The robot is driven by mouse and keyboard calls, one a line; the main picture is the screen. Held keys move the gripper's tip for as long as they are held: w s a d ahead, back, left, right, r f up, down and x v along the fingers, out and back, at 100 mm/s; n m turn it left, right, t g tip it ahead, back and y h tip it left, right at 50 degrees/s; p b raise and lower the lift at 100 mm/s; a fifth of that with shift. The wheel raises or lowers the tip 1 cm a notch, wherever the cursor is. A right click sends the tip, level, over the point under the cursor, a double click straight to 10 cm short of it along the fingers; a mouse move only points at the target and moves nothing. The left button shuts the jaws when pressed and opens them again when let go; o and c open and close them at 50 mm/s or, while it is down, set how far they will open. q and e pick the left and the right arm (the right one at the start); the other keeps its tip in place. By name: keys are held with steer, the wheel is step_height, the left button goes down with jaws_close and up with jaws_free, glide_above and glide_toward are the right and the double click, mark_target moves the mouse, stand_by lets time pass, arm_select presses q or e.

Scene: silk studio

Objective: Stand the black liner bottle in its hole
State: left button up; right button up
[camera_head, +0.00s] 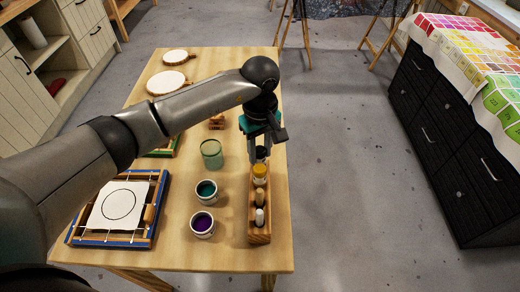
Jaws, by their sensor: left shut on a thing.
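A narrow wooden rack (259,238) stands along the right side of the table. My left gripper (261,146) is over the rack's far end, pointing down, shut on the black liner bottle (262,154). Only a small dark part of that bottle shows below the fingers, and it looks upright. I cannot tell whether its base is in the hole, since the yellow bottle (260,174) in front hides it. A tan bottle (260,197) and a white bottle (259,217) stand nearer in the rack. My right gripper is not in view.
Left of the rack are a green glass jar (211,153), a teal paint cup (206,189) and a purple paint cup (202,223). A framed white cloth (118,205) lies at the left. The table's right edge is close to the rack.

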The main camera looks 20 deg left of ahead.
arm_select(q)
steer(key=shift+f+b, duration=0.3)
steer(key=shift+b, duration=0.05)
stand_by(0.6)
steer(key=o, duration=1.1)
steer(key=shift+r, duration=0.1)
step_height(320, 180, up, 15)
steer(key=shift+r+p, duration=0.1)
steer(key=shift+p, duration=0.3)
